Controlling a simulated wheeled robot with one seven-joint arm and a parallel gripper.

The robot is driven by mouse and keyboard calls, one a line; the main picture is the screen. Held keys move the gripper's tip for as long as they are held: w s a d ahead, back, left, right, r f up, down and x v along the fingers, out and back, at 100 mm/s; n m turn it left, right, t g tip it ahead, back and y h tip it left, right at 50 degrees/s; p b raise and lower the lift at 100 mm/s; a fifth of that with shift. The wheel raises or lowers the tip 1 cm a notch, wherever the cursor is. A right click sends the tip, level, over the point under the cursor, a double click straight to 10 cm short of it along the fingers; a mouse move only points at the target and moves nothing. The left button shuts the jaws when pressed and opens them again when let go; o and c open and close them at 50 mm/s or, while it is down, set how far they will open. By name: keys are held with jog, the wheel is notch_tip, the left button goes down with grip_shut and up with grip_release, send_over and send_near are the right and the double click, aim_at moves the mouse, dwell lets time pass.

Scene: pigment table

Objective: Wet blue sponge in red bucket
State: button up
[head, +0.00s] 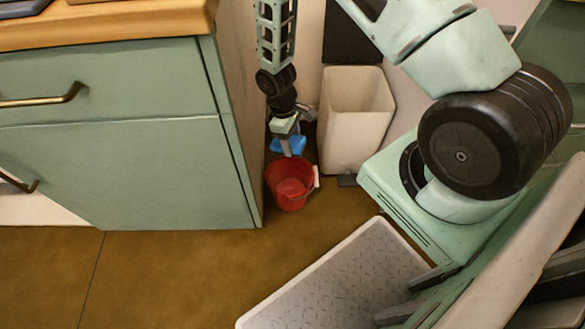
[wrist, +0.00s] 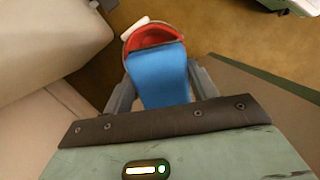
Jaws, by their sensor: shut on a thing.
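The blue sponge (head: 291,145) is held by my gripper (head: 285,148) above the red bucket (head: 289,186), at the bucket's back rim in the head view. In the wrist view the sponge (wrist: 161,78) sits between the two fingers of my gripper (wrist: 160,92), which are shut on it. The sponge's far end overlaps the opening of the bucket (wrist: 140,40) there and hides part of its inside. The bucket stands upright on the brown floor. I cannot tell whether the sponge touches the bucket, or whether there is water inside.
A green cabinet (head: 120,170) stands close left of the bucket. A pale waste bin (head: 352,125) stands behind it to the right. A grey textured platform (head: 340,285) lies at the front right. The floor (head: 180,275) in front of the cabinet is clear.

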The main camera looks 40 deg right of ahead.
notch_tip(320, 180, down, 10)
jog(key=w+d+n+b, duration=0.1)
jog(key=b, duration=0.8)
jog(key=shift+r+n+h+b, duration=0.2)
jog(key=shift+n+h+b, duration=0.1)
jog(key=shift+n+h, duration=0.1)
notch_tip(320, 180, down, 11)
jog(key=b, duration=0.7)
jog(key=shift+r, duration=0.15)
